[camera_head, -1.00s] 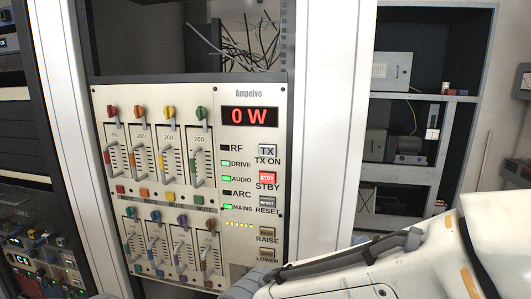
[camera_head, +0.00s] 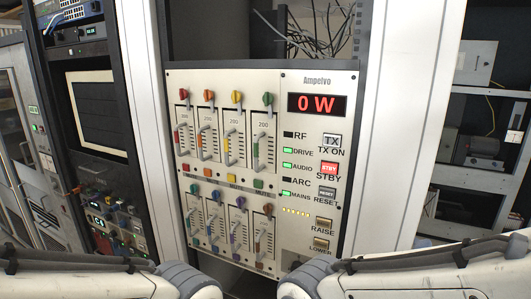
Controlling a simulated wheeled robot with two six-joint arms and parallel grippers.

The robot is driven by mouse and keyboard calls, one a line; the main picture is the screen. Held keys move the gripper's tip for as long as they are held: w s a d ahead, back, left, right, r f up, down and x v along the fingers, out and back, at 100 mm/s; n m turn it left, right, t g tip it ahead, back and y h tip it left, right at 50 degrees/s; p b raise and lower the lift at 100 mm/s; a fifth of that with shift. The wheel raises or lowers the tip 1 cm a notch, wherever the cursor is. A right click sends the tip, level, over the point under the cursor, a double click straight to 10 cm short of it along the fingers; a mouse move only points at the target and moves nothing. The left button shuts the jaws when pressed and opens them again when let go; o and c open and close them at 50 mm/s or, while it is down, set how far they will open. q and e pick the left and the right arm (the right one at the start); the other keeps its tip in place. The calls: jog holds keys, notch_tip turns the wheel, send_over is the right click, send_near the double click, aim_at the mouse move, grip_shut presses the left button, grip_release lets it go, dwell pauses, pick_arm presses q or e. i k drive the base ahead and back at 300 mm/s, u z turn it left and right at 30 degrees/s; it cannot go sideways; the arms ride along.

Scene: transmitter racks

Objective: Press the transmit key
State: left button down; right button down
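The transmitter panel (camera_head: 308,82), labelled Ampelvo, faces me in the rack. Its transmit key is the grey TX button (camera_head: 332,140) on the right side, labelled TX ON. Below it are the red STBY button (camera_head: 329,168) and the grey RESET button (camera_head: 327,194). The red display (camera_head: 317,105) reads 0 W. The DRIVE, AUDIO and MAINS lamps are green; RF and ARC are dark. Both my arms come in along the bottom edge, below the panel. Neither gripper's fingers show, and nothing of mine touches or covers the TX button.
Sliders with coloured knobs (camera_head: 237,97) fill the panel's left half. RAISE (camera_head: 323,224) and LOWER (camera_head: 321,243) buttons sit low on the right. White rack posts (camera_head: 391,130) flank the panel. Loose cables (camera_head: 308,40) hang above it. The space before the TX button is clear.

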aim_at(334, 140)
jog(key=u, duration=1.75)
jog(key=k, duration=1)
jog(key=z, duration=1.5)
jog(key=i, duration=0.5)
